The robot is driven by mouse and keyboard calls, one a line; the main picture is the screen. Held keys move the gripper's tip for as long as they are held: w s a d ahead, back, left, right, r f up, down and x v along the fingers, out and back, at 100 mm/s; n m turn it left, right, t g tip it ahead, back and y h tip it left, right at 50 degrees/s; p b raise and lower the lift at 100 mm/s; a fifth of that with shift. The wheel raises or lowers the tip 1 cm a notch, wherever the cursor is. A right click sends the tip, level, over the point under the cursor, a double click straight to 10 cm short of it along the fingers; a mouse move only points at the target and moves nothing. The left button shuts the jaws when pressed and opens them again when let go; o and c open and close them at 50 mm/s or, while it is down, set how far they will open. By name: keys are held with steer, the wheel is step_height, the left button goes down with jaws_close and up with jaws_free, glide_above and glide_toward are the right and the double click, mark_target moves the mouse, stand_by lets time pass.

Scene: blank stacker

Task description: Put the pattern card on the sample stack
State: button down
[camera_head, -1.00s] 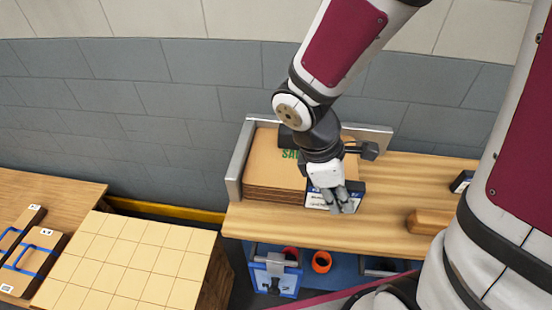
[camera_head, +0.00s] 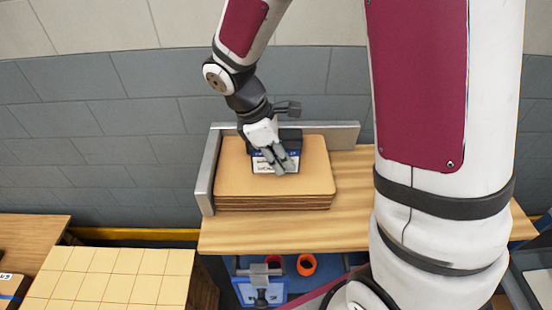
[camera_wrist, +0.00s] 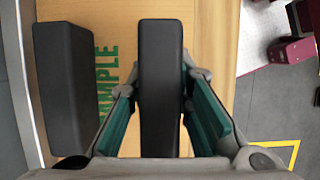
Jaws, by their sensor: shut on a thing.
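The pattern card (camera_head: 275,162) appears as a dark upright slab with a blue and white label on its front face. My gripper (camera_head: 280,166) is shut on it, with the fingers in front of the label. In the wrist view the gripper (camera_wrist: 160,115) has the slab's dark top (camera_wrist: 161,60) between its green-padded fingers. The sample stack (camera_head: 232,178) is a pile of tan sheets. The card is over its top, right of the middle; I cannot tell whether it touches. Green lettering on the stack shows in the wrist view (camera_wrist: 108,60).
A metal corner fence (camera_head: 208,172) runs along the stack's left and back. A second dark block (camera_wrist: 65,80) lies left of the card in the wrist view. The wooden bench (camera_head: 290,232) is clear to the stack's right. A tan gridded surface (camera_head: 110,280) is at lower left.

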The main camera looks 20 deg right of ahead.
steer(key=shift+w+f, duration=0.1)
steer(key=shift+w, duration=0.6)
steer(key=shift+f, duration=1.7)
steer(key=shift+f, duration=0.15)
steer(key=c, duration=1.4)
jaws_free()
steer(key=shift+c, duration=0.2)
